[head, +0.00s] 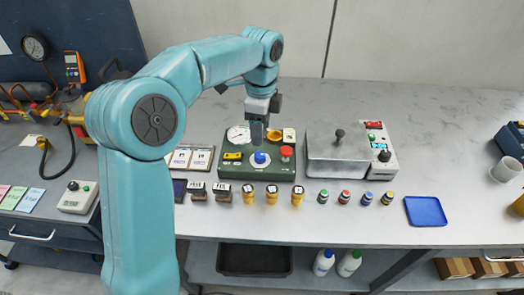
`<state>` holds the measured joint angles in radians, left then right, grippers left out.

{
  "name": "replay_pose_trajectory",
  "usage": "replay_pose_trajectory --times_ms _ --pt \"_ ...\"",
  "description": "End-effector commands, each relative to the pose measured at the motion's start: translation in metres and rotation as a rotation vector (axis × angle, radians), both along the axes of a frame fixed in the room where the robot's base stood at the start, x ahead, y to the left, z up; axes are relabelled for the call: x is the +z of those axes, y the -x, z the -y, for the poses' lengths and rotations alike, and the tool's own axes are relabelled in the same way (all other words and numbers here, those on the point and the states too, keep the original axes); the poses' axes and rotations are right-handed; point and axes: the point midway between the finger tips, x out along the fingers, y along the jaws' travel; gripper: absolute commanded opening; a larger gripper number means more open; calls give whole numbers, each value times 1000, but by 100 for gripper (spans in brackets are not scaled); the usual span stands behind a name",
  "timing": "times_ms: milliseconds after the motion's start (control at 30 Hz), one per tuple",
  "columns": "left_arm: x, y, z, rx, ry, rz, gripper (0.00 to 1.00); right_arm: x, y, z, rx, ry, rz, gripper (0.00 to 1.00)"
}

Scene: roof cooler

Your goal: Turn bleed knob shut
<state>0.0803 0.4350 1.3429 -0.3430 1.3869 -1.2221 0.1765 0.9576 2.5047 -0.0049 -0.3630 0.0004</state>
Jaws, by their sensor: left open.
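A green panel box (232,172) stands on the bench in the middle of the head view. On it are a round white gauge (238,134), a blue knob (260,157), a red knob (286,151), a yellow part (232,156) and a brass-coloured round part (274,135). I cannot read which control is the bleed knob. My left gripper (257,140) is open and points down over the box, just behind the blue knob in the picture. Whether it touches anything is unclear, and it hides a little of the panel. My right gripper is not in view.
A grey lidded unit (338,157) stands right of the box. Stamps (248,193) and small coloured-top bottles (344,197) line the front. A blue tray (425,211) lies to the right. Cards (190,158) lie on the left. The bench behind the grey unit is clear.

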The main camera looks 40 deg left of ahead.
Motion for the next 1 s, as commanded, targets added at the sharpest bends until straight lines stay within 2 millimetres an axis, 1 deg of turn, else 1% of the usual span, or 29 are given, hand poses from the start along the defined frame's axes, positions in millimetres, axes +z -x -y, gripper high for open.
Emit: replay_pose_trajectory --times_ms 33,100,200,333,500,767,800,867,900,933,967,1000 --pt "-14 2 0 1 0 -5 58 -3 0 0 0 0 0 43" --pt "-31 2 0 1 1 -5 58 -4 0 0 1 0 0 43" --pt "-50 2 1 0 0 -4 58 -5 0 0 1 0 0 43" --pt "-70 1 2 0 0 -4 58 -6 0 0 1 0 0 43" --pt "-82 0 2 1 -1 -1 58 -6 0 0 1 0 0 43" --pt "-83 -2 2 0 0 -1 58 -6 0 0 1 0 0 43" --pt "-83 -2 2 0 0 -1 52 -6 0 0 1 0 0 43" --pt "-83 -2 2 0 0 -1 32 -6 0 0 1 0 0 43" --pt "-83 -2 2 0 0 -1 19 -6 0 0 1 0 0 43" --pt "-83 -2 2 0 0 -1 9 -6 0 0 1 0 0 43" --pt "-83 -1 2 0 -1 -1 2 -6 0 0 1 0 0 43" --pt "-83 -1 2 0 -1 -1 2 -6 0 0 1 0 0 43"
